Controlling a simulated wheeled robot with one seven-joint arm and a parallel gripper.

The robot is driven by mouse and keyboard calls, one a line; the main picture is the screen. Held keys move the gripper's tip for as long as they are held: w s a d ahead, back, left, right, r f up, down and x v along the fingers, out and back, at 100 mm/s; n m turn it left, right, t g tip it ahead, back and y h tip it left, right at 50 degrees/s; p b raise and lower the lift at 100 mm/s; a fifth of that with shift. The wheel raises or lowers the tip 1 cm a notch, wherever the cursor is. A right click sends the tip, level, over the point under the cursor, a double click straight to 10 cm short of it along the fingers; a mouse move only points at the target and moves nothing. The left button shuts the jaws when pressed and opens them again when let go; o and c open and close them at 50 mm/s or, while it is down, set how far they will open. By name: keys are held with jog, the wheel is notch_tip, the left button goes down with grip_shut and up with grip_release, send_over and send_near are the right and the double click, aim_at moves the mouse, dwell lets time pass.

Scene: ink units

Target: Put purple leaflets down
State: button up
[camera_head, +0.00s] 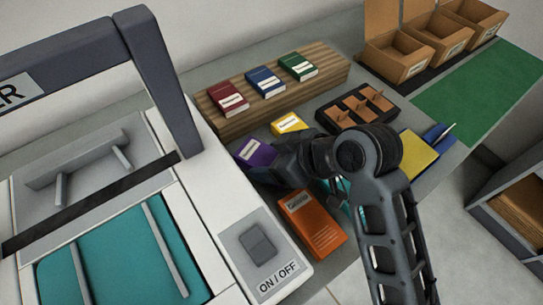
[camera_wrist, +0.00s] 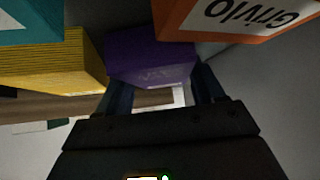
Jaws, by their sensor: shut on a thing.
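The purple leaflets (camera_head: 255,151) are a small purple block with a white label, beside the white machine's right edge. My gripper (camera_head: 275,158) is shut on them, reaching in from the right. In the wrist view the purple leaflets (camera_wrist: 150,62) sit between the two fingertips of my gripper (camera_wrist: 163,90). An orange pack (camera_head: 311,224) is in front of the gripper. A yellow pack (camera_head: 289,123) is just behind it. A teal pack (camera_head: 345,188) is mostly hidden by my arm. I cannot tell whether the purple leaflets touch the table.
A white machine (camera_head: 213,200) with an ON/OFF switch fills the left. A wooden stand (camera_head: 225,122) holds red, blue and green packs. A black divided tray (camera_head: 330,120), a yellow notebook (camera_head: 417,149), open cardboard boxes (camera_head: 398,72) and a green mat (camera_head: 490,92) lie right.

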jog(key=shift+f, duration=0.15)
jog(key=o, duration=0.8)
jog(key=shift+o, duration=0.2)
